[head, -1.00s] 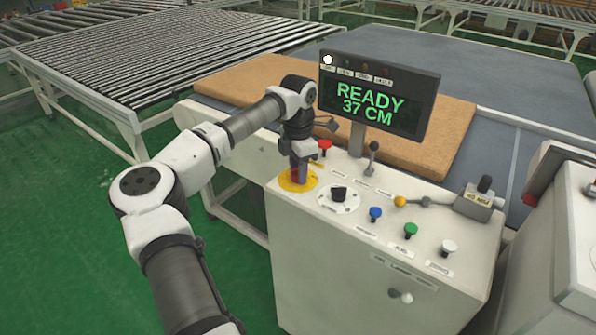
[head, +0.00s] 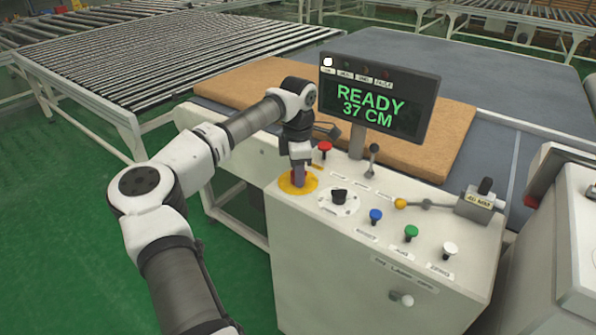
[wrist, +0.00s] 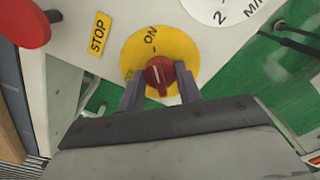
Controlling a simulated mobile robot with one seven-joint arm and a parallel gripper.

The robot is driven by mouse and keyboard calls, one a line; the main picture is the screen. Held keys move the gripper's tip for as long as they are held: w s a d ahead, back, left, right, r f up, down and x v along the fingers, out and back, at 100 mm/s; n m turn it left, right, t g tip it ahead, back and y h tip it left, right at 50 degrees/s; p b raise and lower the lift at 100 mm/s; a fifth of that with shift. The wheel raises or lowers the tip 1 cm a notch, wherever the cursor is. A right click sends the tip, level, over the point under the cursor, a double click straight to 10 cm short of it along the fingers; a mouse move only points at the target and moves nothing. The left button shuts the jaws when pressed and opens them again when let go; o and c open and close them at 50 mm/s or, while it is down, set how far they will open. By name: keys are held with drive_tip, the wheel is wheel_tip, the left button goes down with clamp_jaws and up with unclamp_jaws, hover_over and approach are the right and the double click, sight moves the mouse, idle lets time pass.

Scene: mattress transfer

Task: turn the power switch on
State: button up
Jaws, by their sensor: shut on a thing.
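The power switch is a red rotary knob (wrist: 158,72) on a round yellow plate (wrist: 186,45), in the wrist view. The plate carries the word ON near its upper part, and the knob has a pale line on its face. The yellow plate also shows in the head view (head: 311,183) at the left end of the console top. My gripper (wrist: 161,88) is shut on the knob, with one finger on each side of it. In the head view my gripper (head: 298,180) points down onto the plate and hides the knob.
A red mushroom button (wrist: 22,22) by a STOP label stands close to my gripper. A black dial (head: 339,195) is on its right. Blue, green and white buttons line the console front (head: 440,305). A display (head: 380,100) reads READY 37 CM behind.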

drive_tip(key=o, duration=1)
drive_tip(key=shift+r, duration=0.1)
wheel_tip(320, 180, up, 14)
drive_tip(key=shift+f+b, duration=0.15)
drive_tip(key=shift+b, duration=1)
